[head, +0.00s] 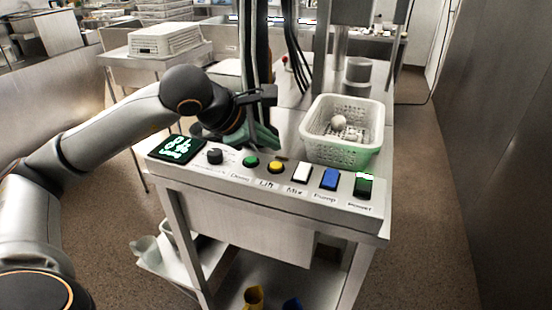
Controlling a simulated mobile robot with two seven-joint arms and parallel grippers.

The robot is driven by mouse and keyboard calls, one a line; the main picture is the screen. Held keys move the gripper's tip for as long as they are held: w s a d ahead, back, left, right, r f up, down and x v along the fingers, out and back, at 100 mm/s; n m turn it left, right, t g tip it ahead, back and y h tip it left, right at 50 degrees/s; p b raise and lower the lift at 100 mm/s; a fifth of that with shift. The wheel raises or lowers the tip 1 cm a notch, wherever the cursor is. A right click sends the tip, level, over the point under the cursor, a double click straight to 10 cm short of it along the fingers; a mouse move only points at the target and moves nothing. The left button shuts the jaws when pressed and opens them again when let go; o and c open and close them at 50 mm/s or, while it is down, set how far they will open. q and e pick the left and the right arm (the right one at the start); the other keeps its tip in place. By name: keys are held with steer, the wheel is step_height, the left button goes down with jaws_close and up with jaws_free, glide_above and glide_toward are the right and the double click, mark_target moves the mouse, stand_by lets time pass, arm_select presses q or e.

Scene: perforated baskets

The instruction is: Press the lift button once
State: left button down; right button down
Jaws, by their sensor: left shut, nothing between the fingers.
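The lift button (276,168) is a round yellow button on the front control panel, above a label that reads "Lift". My left gripper (272,146) is shut and empty. Its greenish fingers point down to the panel, just behind and above the yellow button. A small gap seems to show between the fingertips and the button, but I cannot tell the exact height. My right gripper is not in view.
Along the panel are a lit display (176,148), a black knob (214,156), a green button (251,162), a white switch (301,172), a blue switch (329,179) and a power switch (363,186). A perforated basket (338,158) holding a pale ball stands behind.

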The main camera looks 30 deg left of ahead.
mark_target(271, 168)
arm_select(q)
steer(key=shift+r+p, duration=0.95)
steer(key=shift+r, duration=0.65)
steer(key=shift+f, duration=0.1)
steer(key=shift+s, duration=0.1)
